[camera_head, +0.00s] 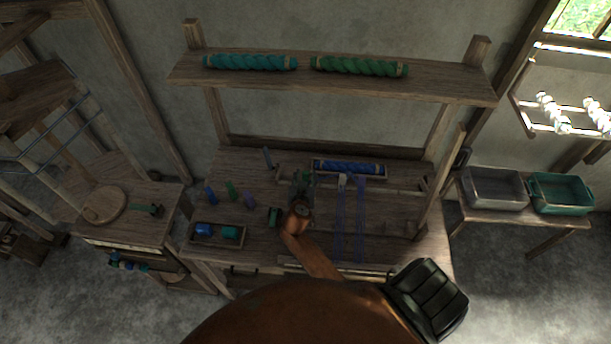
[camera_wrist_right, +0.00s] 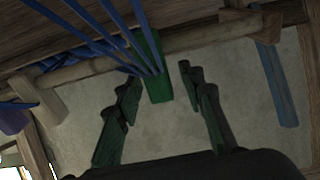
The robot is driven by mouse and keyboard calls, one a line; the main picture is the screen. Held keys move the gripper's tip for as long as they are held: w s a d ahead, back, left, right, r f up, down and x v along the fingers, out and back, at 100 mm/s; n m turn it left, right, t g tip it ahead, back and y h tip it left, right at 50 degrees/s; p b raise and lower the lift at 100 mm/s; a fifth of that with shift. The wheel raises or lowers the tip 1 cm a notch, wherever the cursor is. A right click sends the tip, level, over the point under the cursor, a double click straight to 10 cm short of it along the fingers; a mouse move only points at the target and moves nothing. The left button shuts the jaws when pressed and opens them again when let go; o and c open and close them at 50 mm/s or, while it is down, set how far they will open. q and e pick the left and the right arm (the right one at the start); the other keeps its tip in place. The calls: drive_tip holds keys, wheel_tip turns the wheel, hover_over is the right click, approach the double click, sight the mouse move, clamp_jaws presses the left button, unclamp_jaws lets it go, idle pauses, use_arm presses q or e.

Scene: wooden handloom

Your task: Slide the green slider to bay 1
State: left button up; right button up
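In the right wrist view a green block, which looks like the green slider (camera_wrist_right: 154,66), sits at a wooden rail (camera_wrist_right: 195,40) with blue threads running down to it. My right gripper (camera_wrist_right: 160,75) is open. Its two dark green fingers stand on either side of the block's lower end, with a visible gap on the right and a small one on the left. I cannot tell whether either finger touches it. In the head view my right gripper (camera_head: 303,180) is over the loom table (camera_head: 400,205), and I cannot make out the slider there. No bay number is readable. My left gripper is not in view.
A blue bar (camera_wrist_right: 277,82) is right of my fingers. Colored spools (camera_head: 231,190) and a small tray (camera_head: 190,240) are on the table's left; a blue roll (camera_head: 348,167) lies behind. A shelf (camera_head: 420,83) with teal and green rolls hangs above. Bins (camera_head: 495,188) stand at right.

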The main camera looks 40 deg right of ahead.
sight(305, 173)
wheel_tip(305, 173, up, 10)
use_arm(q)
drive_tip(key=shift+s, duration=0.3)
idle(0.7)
